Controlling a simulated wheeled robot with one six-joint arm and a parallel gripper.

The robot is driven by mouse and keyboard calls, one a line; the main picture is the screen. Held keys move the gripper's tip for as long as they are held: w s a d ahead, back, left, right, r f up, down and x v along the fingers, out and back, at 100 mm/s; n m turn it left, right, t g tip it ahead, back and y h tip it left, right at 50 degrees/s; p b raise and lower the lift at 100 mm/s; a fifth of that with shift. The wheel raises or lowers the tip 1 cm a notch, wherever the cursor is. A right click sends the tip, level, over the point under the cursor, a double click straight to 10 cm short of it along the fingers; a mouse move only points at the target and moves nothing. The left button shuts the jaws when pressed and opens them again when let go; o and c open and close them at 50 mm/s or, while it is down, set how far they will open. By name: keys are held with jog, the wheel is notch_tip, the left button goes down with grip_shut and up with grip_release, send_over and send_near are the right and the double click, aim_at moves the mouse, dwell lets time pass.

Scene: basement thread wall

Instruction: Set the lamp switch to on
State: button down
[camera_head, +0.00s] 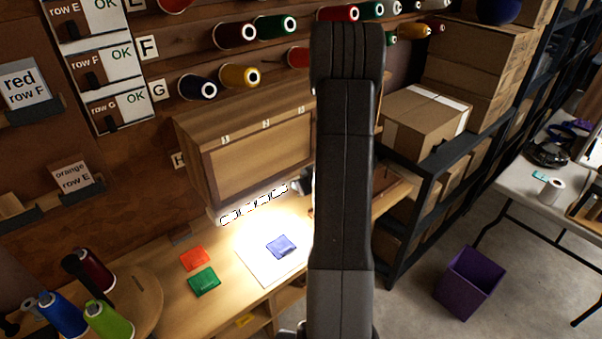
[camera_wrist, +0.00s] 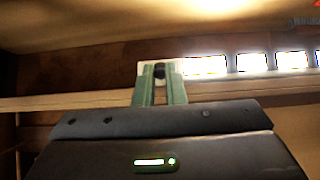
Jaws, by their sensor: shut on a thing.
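The lamp (camera_head: 253,205) is a strip of bright segments under the wooden wall cabinet, and it is lit; the bench below it is brightly lit. Its glowing segments (camera_wrist: 238,63) also show at the right in the wrist view. The lamp switch (camera_wrist: 160,67) is a dark knob on a small pale plate at the cabinet's underside. My gripper's two green fingers (camera_wrist: 160,80) are shut on the knob, one on each side. In the head view my dark arm hides the switch, and only a bit of my gripper (camera_head: 303,183) shows beside the arm.
The wooden cabinet (camera_head: 262,150) hangs just above the lamp. On the bench lie a blue packet (camera_head: 281,246) on a white sheet, an orange packet (camera_head: 194,257) and a green packet (camera_head: 204,281). Thread spools (camera_head: 62,312) stand at the lower left. A shelf with cardboard boxes (camera_head: 408,125) is at the right.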

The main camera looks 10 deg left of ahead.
jog(key=shift+w+a+r+g+h+p, duration=0.15)
jog(key=shift+r+g+h+p, duration=0.3)
jog(key=shift+p, duration=1.8)
jog(key=shift+f, duration=0.2)
jog(key=c, duration=1.5)
grip_release()
jog(key=shift+r, duration=0.1)
jog(key=v, duration=1.3)
jog(key=shift+r, duration=0.35)
jog(key=shift+f, duration=0.1)
jog(key=x, duration=1.3)
jog(key=shift+f, duration=0.35)
jog(key=shift+r, duration=0.15)
